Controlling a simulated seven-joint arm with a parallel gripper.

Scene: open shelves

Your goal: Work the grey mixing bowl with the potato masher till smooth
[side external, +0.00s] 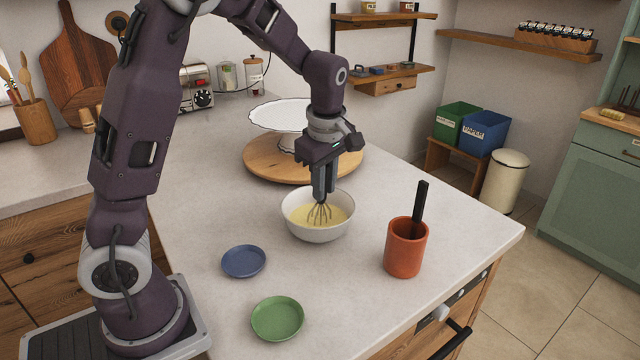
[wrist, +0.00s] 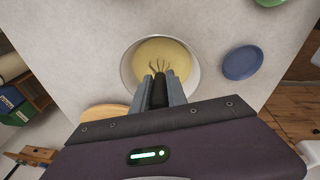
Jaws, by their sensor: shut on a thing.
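The pale grey-white mixing bowl (side external: 316,233) stands on the counter and holds a yellow mixture (side external: 336,215). In the wrist view the bowl (wrist: 126,72) is just beyond my fingertips. My gripper (side external: 322,192) points down over it, shut on the dark handle of a tool with thin looped wires (side external: 319,212). The tool looks like a whisk, and its wires reach into the mixture; their lower ends are hidden there. An orange-red cup (side external: 405,253) to the right holds another black-handled tool (side external: 420,202); its head is hidden, so I cannot tell whether it is a masher.
A blue plate (side external: 244,261) and a green plate (side external: 277,318) lie left of and in front of the bowl. A round wooden board (side external: 262,163) with a white cake stand (side external: 275,115) is behind it. The counter between bowl and cup is clear.

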